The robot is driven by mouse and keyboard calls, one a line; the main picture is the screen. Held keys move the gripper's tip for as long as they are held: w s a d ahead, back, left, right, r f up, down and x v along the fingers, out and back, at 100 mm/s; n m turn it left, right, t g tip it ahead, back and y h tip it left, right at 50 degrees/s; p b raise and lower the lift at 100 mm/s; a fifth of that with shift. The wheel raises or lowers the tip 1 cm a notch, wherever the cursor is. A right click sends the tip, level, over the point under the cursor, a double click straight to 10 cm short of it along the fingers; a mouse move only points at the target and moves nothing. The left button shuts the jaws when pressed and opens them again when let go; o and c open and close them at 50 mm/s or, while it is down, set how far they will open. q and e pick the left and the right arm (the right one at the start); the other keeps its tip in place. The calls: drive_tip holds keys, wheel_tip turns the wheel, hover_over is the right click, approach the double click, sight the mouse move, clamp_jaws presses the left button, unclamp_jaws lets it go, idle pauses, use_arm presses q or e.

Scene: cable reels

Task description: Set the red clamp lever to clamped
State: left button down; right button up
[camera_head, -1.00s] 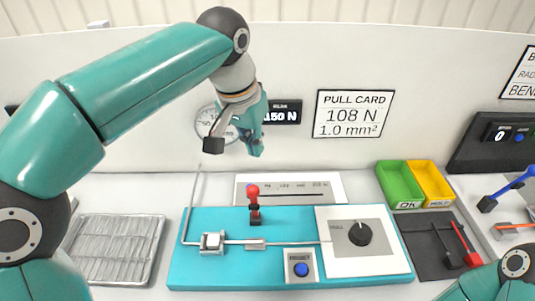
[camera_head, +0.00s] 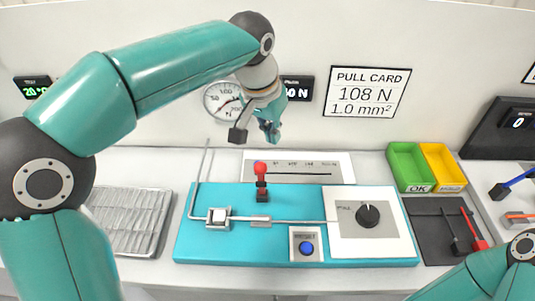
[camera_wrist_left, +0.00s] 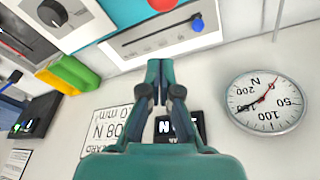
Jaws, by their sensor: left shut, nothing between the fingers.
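The red clamp lever (camera_head: 260,169) stands about upright, with a round red knob on a dark and red base, on the turquoise test board (camera_head: 200,247). In the left wrist view only part of a red knob (camera_wrist_left: 162,4) shows at the top edge. My left gripper (camera_head: 272,138) is above and behind the lever, near the wall, apart from it. Its fingers (camera_wrist_left: 160,66) are together and empty in the wrist view. My right gripper is out of view; only part of my right arm shows at the lower right.
A white scale plate (camera_head: 300,179) lies behind the lever. A metal rod (camera_head: 202,165) rises at the board's left. A blue button box (camera_head: 306,245) and black dial (camera_head: 368,215) are to the right. A gauge (camera_wrist_left: 266,102) hangs on the wall. Green (camera_head: 408,165) and yellow bins stand right.

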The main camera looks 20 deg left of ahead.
sight(261, 180)
use_arm(q)
drive_tip(key=s+f, duration=0.1)
drive_tip(key=f, duration=0.1)
drive_tip(key=s+f, duration=0.1)
drive_tip(key=f, duration=0.1)
drive_tip(key=shift+s+a, duration=0.2)
drive_tip(key=shift+s, duration=0.2)
